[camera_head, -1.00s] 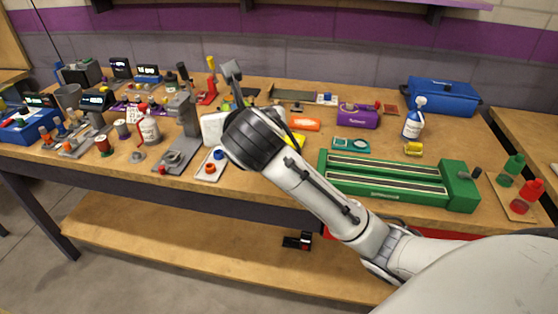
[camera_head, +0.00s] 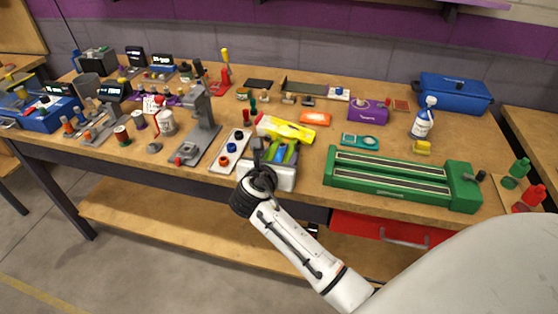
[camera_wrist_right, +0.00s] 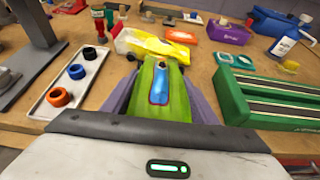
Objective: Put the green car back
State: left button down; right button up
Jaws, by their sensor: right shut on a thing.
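The green car (camera_wrist_right: 160,88), with a blue patch on top, sits between the fingers of my right gripper (camera_wrist_right: 160,92), which is shut on it. In the head view the green car (camera_head: 284,151) shows just beyond the white hand, partly hidden by it. My right gripper (camera_head: 283,153) is near the front edge of the bench, left of the green two-lane slot track (camera_head: 460,187). Whether the car touches the bench is unclear. A yellow car-shaped piece (camera_head: 285,129) lies just beyond the green car. My left gripper is out of view.
A white tray with rings (camera_head: 230,152) stands close on the left, beside a grey stand (camera_head: 203,125). An orange piece (camera_head: 315,118) and a teal piece (camera_head: 360,141) lie behind. A red drawer (camera_head: 375,229) sticks out below the track. Some bare bench separates gripper and track.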

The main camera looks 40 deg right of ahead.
jog(key=shift+f, duration=0.75)
jog(key=shift+f, duration=0.15)
jog(key=o, duration=1.2)
jog(key=v, duration=0.7)
jog(key=shift+s+a+r, duration=0.2)
